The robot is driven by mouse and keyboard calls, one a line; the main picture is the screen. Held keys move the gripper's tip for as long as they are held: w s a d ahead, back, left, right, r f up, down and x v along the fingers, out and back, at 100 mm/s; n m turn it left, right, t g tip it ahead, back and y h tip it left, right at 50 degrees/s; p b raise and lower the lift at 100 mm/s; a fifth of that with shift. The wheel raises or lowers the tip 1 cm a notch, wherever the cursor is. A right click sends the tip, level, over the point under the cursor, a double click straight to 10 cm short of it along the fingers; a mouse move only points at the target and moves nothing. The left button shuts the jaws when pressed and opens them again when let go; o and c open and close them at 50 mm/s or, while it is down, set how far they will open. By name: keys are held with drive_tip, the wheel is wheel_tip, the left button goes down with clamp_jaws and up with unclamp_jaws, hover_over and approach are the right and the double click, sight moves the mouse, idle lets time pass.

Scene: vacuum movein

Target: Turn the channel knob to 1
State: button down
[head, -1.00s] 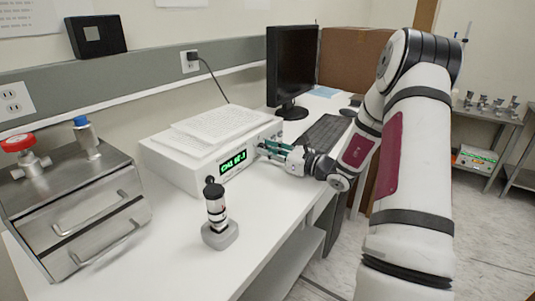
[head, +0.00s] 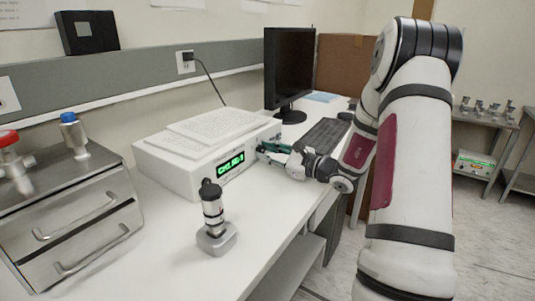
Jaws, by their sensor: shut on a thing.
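A white controller box (head: 180,168) stands on the white bench with papers on top. Its front face carries a green lit display (head: 231,164); the text is small and seems to read something like "CH1", but I cannot read it surely. My gripper (head: 262,149) is at the right part of that front face, shut on what looks like the channel knob. The knob itself is hidden behind the fingers, so its pointer and setting do not show.
A black-topped cylindrical gauge (head: 213,213) stands on the bench in front of the box. A steel drawer unit (head: 70,220) with red and blue valves is at left. A monitor (head: 290,68) and keyboard (head: 326,133) are behind my gripper. Bare bench lies right of the gauge.

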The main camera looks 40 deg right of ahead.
drive_tip(key=c, duration=1.3)
unclamp_jaws()
drive_tip(key=v, duration=1.2)
